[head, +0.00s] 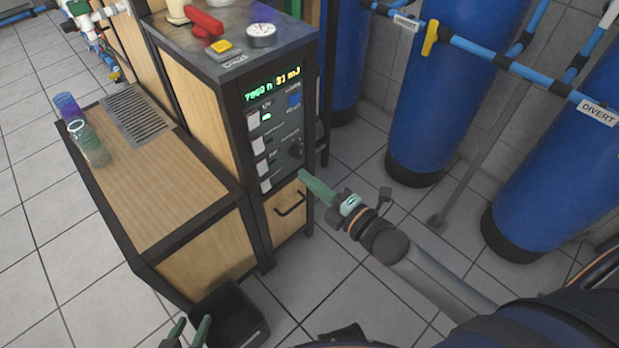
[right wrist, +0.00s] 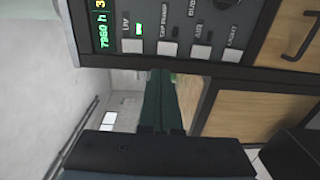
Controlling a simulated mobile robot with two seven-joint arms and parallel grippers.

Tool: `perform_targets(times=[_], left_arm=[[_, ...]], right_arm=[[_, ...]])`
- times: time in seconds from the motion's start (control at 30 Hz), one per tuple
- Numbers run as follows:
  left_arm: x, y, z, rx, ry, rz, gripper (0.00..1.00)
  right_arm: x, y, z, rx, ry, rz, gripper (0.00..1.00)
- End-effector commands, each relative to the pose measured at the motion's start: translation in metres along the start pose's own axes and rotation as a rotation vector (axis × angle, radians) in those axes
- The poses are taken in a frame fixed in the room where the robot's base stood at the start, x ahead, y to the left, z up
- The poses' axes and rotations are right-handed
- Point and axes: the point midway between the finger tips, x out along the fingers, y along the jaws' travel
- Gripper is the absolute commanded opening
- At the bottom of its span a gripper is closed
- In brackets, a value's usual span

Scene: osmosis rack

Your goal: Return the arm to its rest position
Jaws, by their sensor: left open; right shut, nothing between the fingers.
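My right arm reaches in from the lower right in the head view. Its gripper (head: 303,177) has its green fingers shut with nothing between them. The fingertips are in front of the control panel (head: 284,122), near its lower right part; I cannot tell whether they touch it. In the right wrist view the closed fingers (right wrist: 160,75) point toward the panel's edge beside the row of white switches (right wrist: 166,47). A green light shows by the UV switch (head: 253,120). My left gripper (head: 189,332) is at the bottom edge of the head view, open and empty, partly cut off.
Under the panel is a wooden door with a dark handle (head: 291,204). A black bin (head: 246,322) stands on the floor near my left gripper. Two jars (head: 89,146) stand on the wooden bench (head: 150,190). Blue tanks (head: 437,90) stand at right. Tiled floor lies between.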

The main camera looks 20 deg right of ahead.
Motion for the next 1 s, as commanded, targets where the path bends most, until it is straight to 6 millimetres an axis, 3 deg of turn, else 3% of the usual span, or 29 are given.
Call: perform_targets(times=[0.47, 0.57, 0.67, 0.77, 1.0], left_arm=[[0.0, 0.0, 0.0, 0.0, 0.001, 0.0, 0.5], [0.0, 0.0, 0.0, 0.0, 0.001, 0.0, 0.5], [0.0, 0.0, 0.0, 0.0, 0.001, 0.0, 0.5], [0.0, 0.0, 0.0, 0.0, 0.001, 0.0, 0.5], [0.0, 0.0, 0.0, 0.0, 0.001, -0.001, 0.5]], right_arm=[[0.0, -0.001, 0.0, 0.005, -0.001, -0.002, 0.0], [-0.004, -0.008, -0.004, 0.081, -0.014, -0.028, 0.0], [-0.018, -0.028, -0.012, 0.29, -0.059, -0.102, 0.0], [-0.042, -0.056, -0.026, 0.612, -0.149, -0.21, 0.0], [-0.117, -0.116, -0.07, 1.404, -0.49, -0.428, 0.0]])
